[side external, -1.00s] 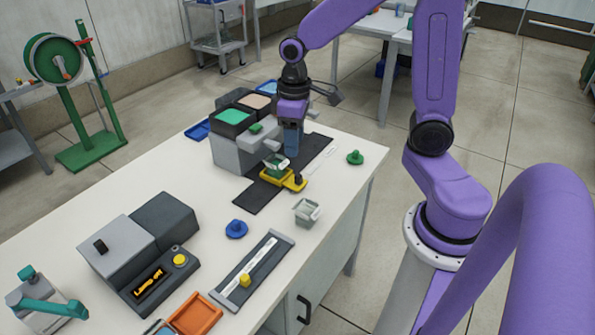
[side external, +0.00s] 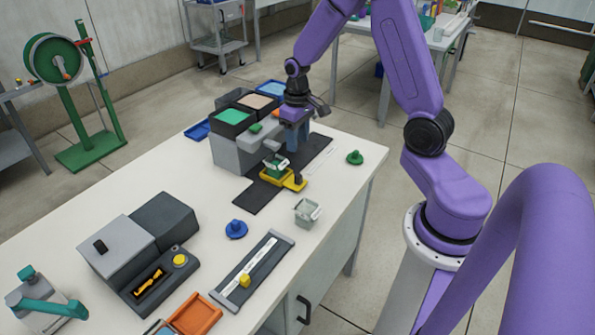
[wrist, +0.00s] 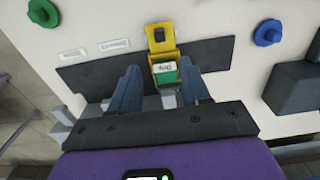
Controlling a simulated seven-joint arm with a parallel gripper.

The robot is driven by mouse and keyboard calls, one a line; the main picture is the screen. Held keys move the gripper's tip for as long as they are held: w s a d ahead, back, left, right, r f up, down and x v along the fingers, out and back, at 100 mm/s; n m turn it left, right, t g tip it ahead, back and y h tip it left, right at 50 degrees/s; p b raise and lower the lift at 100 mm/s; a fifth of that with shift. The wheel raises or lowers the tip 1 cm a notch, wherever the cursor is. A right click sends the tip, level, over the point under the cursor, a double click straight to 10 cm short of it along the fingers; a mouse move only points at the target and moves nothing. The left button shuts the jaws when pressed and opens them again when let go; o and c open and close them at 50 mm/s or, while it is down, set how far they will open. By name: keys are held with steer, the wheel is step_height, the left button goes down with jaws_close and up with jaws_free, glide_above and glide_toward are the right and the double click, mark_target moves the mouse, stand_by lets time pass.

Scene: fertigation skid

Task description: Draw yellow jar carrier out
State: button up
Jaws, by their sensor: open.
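The yellow jar carrier (side external: 295,184) lies on a dark strip of the bench, in front of the grey dispenser block. In the wrist view the carrier (wrist: 161,32) has a black knob at its outer end. A small jar with a green and white label (wrist: 165,72) sits in its inner part. My gripper (wrist: 160,70) is open, pointing down, with one blue-grey finger on each side of the jar end. In the side view my gripper (side external: 289,146) is close above and behind the jar. Whether the fingers touch anything I cannot tell.
The grey dispenser block (side external: 228,155) with coloured bins stands left of the gripper. A small grey cup (side external: 307,212), a blue knob (side external: 236,229) and a green knob (side external: 355,157) stand nearby. A grey slider rail (side external: 252,272) lies nearer the front. The bench right of the carrier is mostly clear.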

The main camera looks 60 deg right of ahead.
mark_target(297, 174)
step_height(297, 174, down, 12)
steer(key=shift+r, duration=0.15)
stand_by(0.3)
